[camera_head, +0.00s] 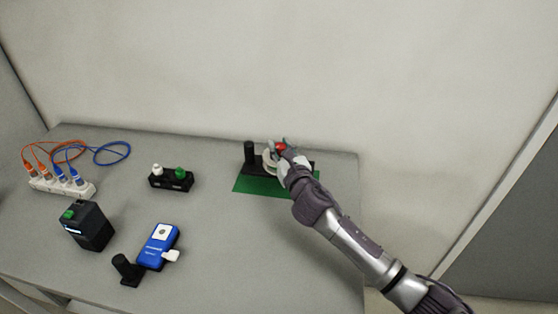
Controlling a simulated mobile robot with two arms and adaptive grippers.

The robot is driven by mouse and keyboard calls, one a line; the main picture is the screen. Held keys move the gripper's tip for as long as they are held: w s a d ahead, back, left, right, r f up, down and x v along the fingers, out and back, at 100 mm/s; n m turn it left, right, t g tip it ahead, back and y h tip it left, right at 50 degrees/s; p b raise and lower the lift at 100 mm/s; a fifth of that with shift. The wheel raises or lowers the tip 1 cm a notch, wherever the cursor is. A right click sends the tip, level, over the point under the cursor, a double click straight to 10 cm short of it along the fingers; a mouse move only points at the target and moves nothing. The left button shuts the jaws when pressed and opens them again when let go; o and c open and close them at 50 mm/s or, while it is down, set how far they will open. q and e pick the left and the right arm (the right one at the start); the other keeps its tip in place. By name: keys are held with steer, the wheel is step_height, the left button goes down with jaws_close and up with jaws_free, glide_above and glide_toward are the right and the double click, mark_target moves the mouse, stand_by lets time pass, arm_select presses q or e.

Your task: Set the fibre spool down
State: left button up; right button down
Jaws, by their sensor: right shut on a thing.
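The fibre spool (268,164) is a pale ring, mostly hidden behind my right gripper. My right gripper (277,156) is shut on it, over the green mat (262,187) at the back right of the bench. A black holder with an upright post (249,152) stands on the mat just left of the spool. A small red part (281,146) shows beside my fingers. I cannot tell whether the spool touches the holder or the mat. My left gripper is not in view.
On the grey bench (215,230) are a black block with white and green caps (172,180), a blue meter (158,246), a black stand (126,270), a black box (88,225) and a white strip with orange and blue cables (62,187). The bench's front right is clear.

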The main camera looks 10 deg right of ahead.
step_height(320, 180, down, 4)
steer(key=shift+w+a+r+b, duration=0.1)
steer(key=shift+a+b, duration=0.05)
steer(key=shift+b, duration=0.3)
steer(key=shift+f, duration=0.35)
steer(key=c, duration=0.9)
jaws_free()
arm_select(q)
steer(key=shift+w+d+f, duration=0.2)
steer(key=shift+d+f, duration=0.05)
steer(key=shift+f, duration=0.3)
arm_select(e)
steer(key=shift+o, duration=0.2)
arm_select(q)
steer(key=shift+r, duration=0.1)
arm_select(e)
steer(key=shift+r, duration=0.1)
steer(key=s, duration=0.4)
steer(key=s+d, duration=0.1)
steer(key=s, duration=0.7)
steer(key=shift+d+r, duration=0.1)
steer(key=shift+d, duration=0.05)
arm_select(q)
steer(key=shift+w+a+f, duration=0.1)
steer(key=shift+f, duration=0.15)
